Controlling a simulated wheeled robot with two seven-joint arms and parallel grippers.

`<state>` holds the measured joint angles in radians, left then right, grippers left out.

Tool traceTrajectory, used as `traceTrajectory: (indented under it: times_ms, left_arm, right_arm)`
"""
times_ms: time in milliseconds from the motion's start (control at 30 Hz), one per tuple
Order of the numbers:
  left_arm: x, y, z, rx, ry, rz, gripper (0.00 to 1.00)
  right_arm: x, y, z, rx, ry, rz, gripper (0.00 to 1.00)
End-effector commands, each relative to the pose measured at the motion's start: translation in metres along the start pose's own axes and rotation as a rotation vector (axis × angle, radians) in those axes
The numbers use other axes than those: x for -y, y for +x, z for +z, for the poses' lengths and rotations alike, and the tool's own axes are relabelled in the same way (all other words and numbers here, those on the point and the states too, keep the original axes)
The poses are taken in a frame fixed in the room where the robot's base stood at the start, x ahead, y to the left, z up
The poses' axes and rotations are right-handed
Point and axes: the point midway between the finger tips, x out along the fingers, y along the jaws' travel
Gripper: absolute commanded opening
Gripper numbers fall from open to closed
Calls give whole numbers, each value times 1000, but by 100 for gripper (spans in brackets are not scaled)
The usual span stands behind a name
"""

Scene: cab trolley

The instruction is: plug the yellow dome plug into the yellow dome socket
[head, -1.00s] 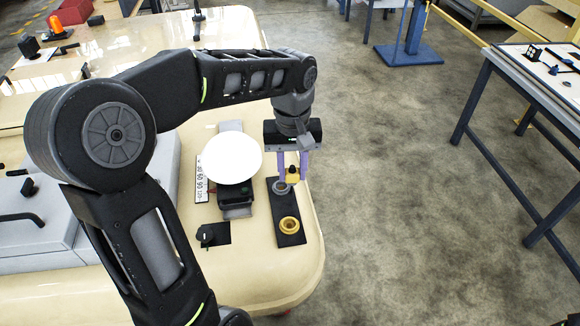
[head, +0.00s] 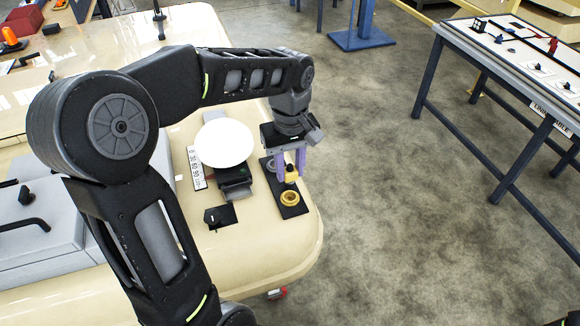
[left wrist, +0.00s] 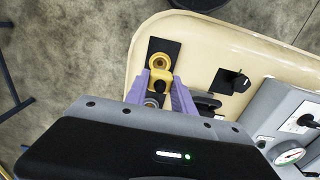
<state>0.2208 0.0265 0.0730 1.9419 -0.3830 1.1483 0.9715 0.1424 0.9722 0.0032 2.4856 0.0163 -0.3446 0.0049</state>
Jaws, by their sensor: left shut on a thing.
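The yellow plug (head: 292,175) is held between the purple fingers of my left gripper (head: 291,170), which is shut on it. In the left wrist view the plug (left wrist: 160,82) shows between the fingertips, just beside the yellow socket. The yellow dome socket (head: 290,198) is a ring on a black plate, empty; it also shows in the left wrist view (left wrist: 160,61). The plug appears raised above the plate, between the yellow socket and a grey ring socket (head: 271,164). Its exact height is hard to tell. My right gripper is not in view.
A white disc (head: 224,143) on a dark stand and a small black block (head: 219,216) stand left of the plate. A grey case (head: 50,235) lies further left. The cream trolley top (head: 285,250) is clear toward its front right edge. A separate table (head: 500,75) stands at the right.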

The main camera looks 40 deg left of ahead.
Motion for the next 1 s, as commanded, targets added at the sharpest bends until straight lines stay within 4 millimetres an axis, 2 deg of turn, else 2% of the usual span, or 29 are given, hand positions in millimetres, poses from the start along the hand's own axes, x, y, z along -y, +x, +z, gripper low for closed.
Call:
traceTrajectory:
  times_ms: [600, 1000]
  left_arm:
    - [0, 49, 0, 1, 1, -1, 0]
    - [0, 55, 0, 0, 1, 0, 0]
  right_arm:
    - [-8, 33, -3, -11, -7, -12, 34]
    - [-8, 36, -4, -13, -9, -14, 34]
